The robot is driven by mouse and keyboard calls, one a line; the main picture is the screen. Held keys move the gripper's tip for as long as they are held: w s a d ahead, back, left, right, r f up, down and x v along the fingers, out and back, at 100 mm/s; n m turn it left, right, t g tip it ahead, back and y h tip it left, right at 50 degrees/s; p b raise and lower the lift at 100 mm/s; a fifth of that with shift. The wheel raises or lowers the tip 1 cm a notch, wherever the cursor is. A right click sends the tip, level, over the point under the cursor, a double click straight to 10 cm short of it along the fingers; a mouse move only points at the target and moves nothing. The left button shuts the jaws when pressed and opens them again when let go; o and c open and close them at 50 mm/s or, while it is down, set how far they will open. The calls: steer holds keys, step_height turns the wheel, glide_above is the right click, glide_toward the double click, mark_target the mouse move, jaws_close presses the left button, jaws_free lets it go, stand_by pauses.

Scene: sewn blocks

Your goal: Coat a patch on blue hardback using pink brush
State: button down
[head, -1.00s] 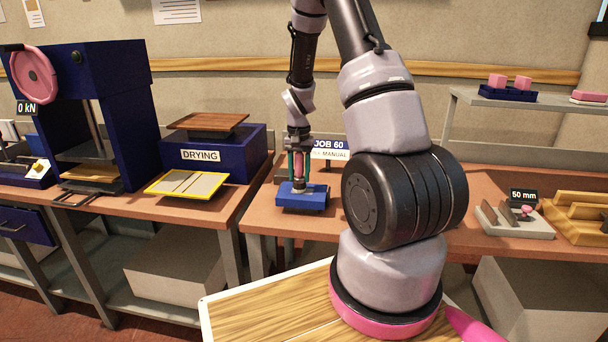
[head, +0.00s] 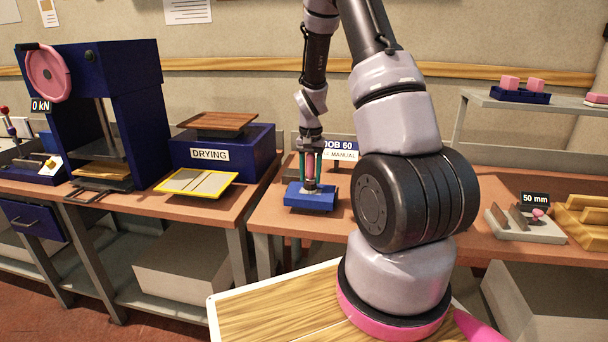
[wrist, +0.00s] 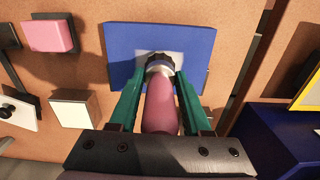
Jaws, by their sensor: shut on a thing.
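The blue hardback (head: 296,196) lies flat on the bench near its front edge. It also shows in the wrist view (wrist: 122,48). My gripper (head: 310,170), with green fingers, is above the hardback and shut on the pink brush (head: 310,172). In the wrist view the brush's pink handle (wrist: 160,108) lies between the fingers, and its metal collar and dark bristles point down at the cover. A pale greyish patch shows on the cover around the bristles. The bristle tips are partly hidden, so exact contact is hard to tell.
A sign reading JOB 60 (head: 338,147) stands behind the hardback. A blue DRYING unit (head: 250,150) and a yellow-edged board (head: 198,183) are to the left, beyond a gap between benches. In the wrist view, a pink block (wrist: 48,36) and a white block (wrist: 76,108) lie left of the hardback.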

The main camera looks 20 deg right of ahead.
steer(key=shift+s+d, duration=0.6)
steer(key=shift+d, duration=0.25)
steer(key=shift+s+d, duration=0.6)
steer(key=shift+d, duration=0.2)
steer(key=shift+r, duration=0.1)
steer(key=shift+w+r, duration=0.1)
steer(key=shift+r, duration=2.85)
step_height(320, 180, up, 3)
